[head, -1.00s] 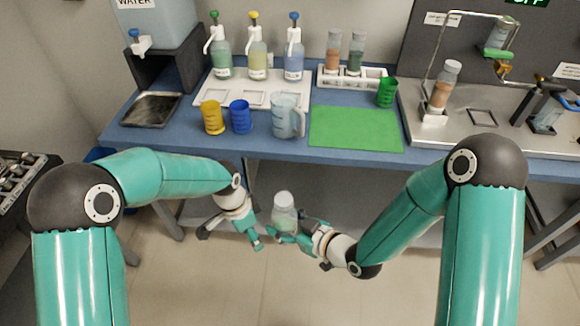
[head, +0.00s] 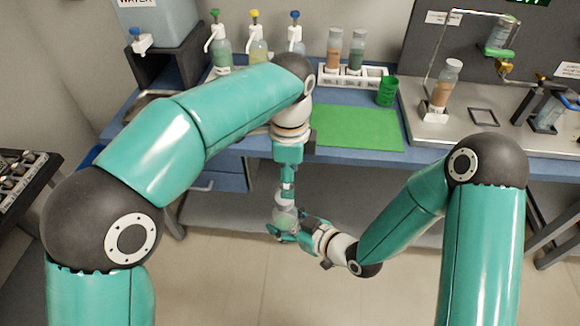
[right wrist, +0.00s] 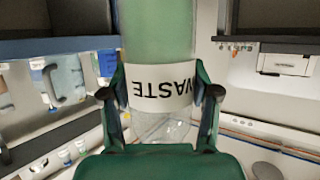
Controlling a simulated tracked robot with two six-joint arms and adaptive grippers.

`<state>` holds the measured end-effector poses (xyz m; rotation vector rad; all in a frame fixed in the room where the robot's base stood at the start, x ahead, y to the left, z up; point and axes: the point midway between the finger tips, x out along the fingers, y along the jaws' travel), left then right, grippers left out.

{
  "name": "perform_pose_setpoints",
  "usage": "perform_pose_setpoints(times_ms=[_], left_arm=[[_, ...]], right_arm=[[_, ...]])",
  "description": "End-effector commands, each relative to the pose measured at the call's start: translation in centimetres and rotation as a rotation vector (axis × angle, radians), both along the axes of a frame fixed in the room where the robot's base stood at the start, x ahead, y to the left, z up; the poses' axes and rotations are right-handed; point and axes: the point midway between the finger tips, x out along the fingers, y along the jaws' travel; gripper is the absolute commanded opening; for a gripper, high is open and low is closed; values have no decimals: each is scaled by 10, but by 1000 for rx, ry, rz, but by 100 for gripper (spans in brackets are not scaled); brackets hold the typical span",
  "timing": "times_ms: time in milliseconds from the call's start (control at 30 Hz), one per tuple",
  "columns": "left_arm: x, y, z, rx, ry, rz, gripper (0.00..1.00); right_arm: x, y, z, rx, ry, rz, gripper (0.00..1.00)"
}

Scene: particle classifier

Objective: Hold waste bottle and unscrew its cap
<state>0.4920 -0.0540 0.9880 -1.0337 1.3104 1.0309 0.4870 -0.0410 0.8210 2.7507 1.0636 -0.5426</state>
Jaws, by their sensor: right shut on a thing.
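The waste bottle (head: 284,218) is a clear bottle held upright in front of the bench. In the right wrist view the bottle (right wrist: 158,45) appears upside down, with green contents and a white WASTE label. My right gripper (head: 285,232) is shut around it from the right; its two fingers flank the label in the right wrist view (right wrist: 160,95). My left gripper (head: 287,192) points straight down right above the bottle, at its top. The cap is hidden there, and I cannot tell whether the left fingers touch it or how far they are open.
The blue bench (head: 350,157) stands behind the bottle, with a green mat (head: 355,128), a green cup (head: 387,91) and a rack of vials (head: 352,78). Pump bottles (head: 220,52) stand at the back. My left arm covers much of the bench's left part.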

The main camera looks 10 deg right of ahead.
Motion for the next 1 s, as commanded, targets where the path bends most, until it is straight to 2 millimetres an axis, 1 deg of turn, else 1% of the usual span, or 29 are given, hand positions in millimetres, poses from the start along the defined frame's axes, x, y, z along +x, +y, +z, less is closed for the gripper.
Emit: perform_pose_setpoints(times_ms=[33, 100, 300, 500, 733, 967, 1000], left_arm=[[0, 1, -9, 3, 3, 0, 62], [0, 1, -20, 3, 4, 1, 62], [0, 1, -45, 1, 2, 1, 62], [0, 1, -54, 0, 0, 2, 62], [0, 1, -55, 0, 0, 2, 62], [1, 0, -55, -2, -3, 2, 24], [2, 0, -55, -2, -4, 2, 17]], right_arm=[[0, 0, 0, 0, -1, 0, 0], [0, 0, 0, 0, -1, 0, 0], [0, 0, 0, 0, -1, 0, 0], [0, 0, 1, 1, -2, 0, 0], [0, 0, 1, 0, -1, 0, 0], [0, 0, 1, 0, -3, 3, 0], [-1, 1, 1, -1, -3, 4, 0]])
